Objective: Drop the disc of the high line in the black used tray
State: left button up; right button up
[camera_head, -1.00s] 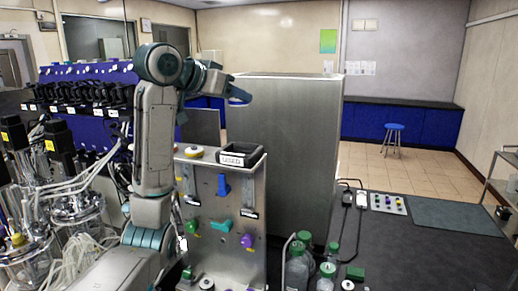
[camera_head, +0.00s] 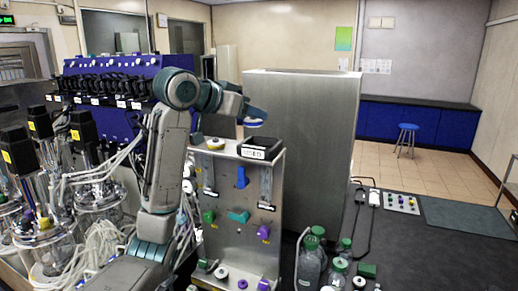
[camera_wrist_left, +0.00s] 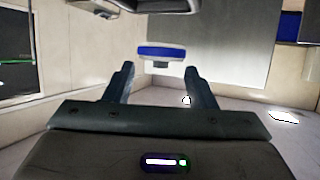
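The black used tray (camera_head: 262,154), with a white label on its front, sits on top of the upright metal panel at its right end. In the left wrist view the blue and white disc (camera_wrist_left: 161,53) sits at the fingertips of the left gripper (camera_wrist_left: 160,68). The tray's inside is barely seen. My right gripper is not in view.
The metal panel (camera_head: 235,195) carries coloured valves. A tall steel cabinet (camera_head: 310,130) stands right behind the tray. Green-capped bottles (camera_head: 312,260) stand below right, and glass reactors with tubing at left.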

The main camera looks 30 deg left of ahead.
pick_arm(q)
jog(key=o, duration=0.3)
jog(key=shift+w, duration=0.15)
jog(key=shift+s, duration=0.2)
jog(key=b+v, duration=0.5)
jog(key=v, duration=0.5)
jog(key=shift+s+a+r, duration=0.1)
jog(key=shift+s+r, duration=0.05)
jog(key=shift+s, duration=0.05)
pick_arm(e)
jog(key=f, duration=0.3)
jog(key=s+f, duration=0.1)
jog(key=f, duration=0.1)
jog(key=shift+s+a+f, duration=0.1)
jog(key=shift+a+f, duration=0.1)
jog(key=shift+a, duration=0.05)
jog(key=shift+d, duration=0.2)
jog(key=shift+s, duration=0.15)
